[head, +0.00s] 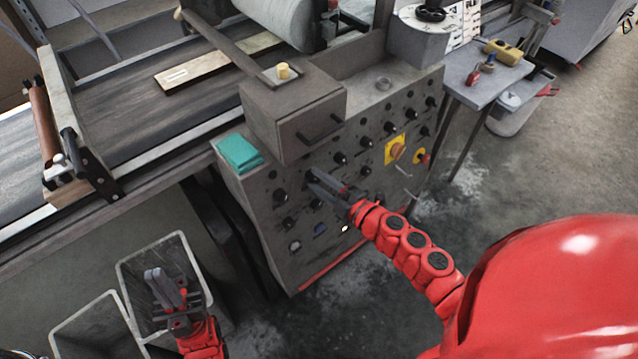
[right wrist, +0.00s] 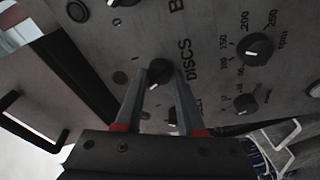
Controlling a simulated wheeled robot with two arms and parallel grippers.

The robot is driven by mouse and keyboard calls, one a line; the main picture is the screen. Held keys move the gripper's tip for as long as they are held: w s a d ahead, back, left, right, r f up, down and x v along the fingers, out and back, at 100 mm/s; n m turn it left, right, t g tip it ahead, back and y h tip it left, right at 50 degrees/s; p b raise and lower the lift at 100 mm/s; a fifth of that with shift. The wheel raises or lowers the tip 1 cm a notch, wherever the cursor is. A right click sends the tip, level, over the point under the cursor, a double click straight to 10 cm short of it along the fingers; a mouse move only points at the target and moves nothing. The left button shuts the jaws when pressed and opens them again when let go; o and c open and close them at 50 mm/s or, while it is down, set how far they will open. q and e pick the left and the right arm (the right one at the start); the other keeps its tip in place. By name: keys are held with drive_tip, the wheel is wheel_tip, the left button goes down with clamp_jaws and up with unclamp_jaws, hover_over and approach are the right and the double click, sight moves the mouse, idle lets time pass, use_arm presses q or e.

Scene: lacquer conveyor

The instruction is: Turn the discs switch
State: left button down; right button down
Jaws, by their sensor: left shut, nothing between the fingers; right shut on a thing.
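The discs switch (right wrist: 159,71) is a small black round knob with a white pointer mark, on the grey panel next to the printed word DISCS in the right wrist view. The fingertips of my right gripper (right wrist: 161,76) are on either side of this knob and shut on it. In the head view my right gripper (head: 322,186) reaches the panel front (head: 268,235) from the right; its fingers partly cover the knobs there. My left gripper (head: 167,287) is shut and empty, low at the left, in front of the grey bins.
Other black knobs surround the switch, including a larger dial (right wrist: 257,49) marked in rpm. A yellow-backed emergency button (head: 396,149) sits further right. A teal block (head: 238,152) lies on the cabinet's edge. Open bins (head: 125,262) stand below the conveyor (head: 120,120).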

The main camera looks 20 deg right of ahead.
drive_tip(key=shift+n, duration=0.4)
drive_tip(key=c, duration=0.5)
unclamp_jaws()
drive_tip(key=shift+d, duration=0.1)
drive_tip(key=p+v, duration=0.1)
drive_tip(key=v, duration=1.6)
drive_tip(key=shift+s+r, duration=0.1)
drive_tip(key=shift+s, duration=0.05)
